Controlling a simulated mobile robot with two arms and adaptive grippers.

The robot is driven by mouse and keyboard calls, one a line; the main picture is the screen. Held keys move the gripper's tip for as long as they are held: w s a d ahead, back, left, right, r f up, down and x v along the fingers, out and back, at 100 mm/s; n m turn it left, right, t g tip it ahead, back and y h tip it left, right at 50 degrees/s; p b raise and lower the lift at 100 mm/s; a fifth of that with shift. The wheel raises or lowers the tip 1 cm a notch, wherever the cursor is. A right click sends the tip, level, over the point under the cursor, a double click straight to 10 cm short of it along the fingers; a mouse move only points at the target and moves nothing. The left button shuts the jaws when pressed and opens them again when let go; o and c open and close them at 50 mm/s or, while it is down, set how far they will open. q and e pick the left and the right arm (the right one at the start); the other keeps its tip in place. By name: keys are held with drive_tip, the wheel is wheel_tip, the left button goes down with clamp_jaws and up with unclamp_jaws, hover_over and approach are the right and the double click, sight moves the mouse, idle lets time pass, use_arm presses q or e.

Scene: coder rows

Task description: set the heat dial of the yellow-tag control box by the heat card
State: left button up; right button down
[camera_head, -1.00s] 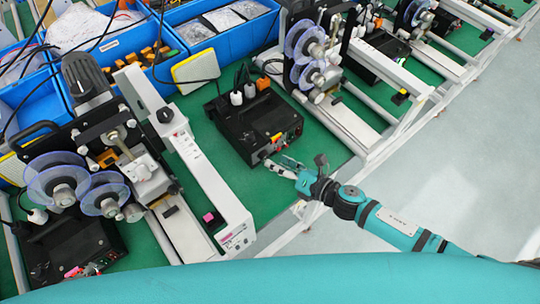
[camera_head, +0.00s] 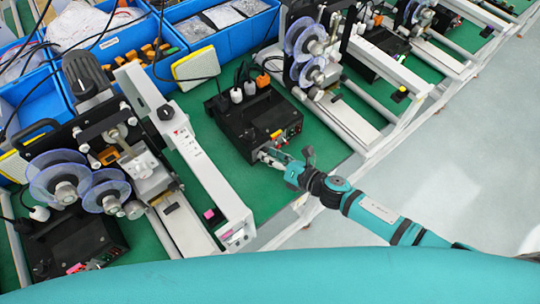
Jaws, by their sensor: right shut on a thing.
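The black control box (camera_head: 245,122) stands on the green bench mat at the middle, with a small yellow tag (camera_head: 277,133) on the edge above its front panel. Small red and other fittings show on the right of that panel. My right gripper (camera_head: 266,157) is at the panel's lower left end, its fingers shut on what appears to be the heat dial. The fingers hide the dial, so its setting cannot be read. I cannot make out a readable heat card. My left gripper is not in view.
Another black box (camera_head: 75,240) stands at lower left. Reel machines with clear discs (camera_head: 58,178) and long white arms (camera_head: 205,170) flank the middle box. Blue bins (camera_head: 190,22) line the back. The aisle floor (camera_head: 450,170) at right is clear.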

drive_tip(key=shift+w+d+f+m+y+b, duration=0.15)
drive_tip(key=shift+m+y+b, duration=0.1)
drive_tip(key=shift+m+b, duration=0.35)
drive_tip(key=shift+s+a+f+m+y+b, duration=0.1)
drive_tip(key=shift+m+y+b, duration=0.15)
drive_tip(key=shift+m+b, duration=0.3)
drive_tip(key=shift+w+d+m+y+b, duration=0.1)
drive_tip(key=shift+m+y+b, duration=0.6)
drive_tip(key=shift+m+b, duration=0.75)
drive_tip(key=shift+r, duration=0.1)
drive_tip(key=c, duration=1)
unclamp_jaws()
drive_tip(key=shift+c, duration=0.2)
drive_tip(key=shift+s+d, duration=0.25)
drive_tip(key=v, duration=1.1)
drive_tip(key=shift+d, duration=0.25)
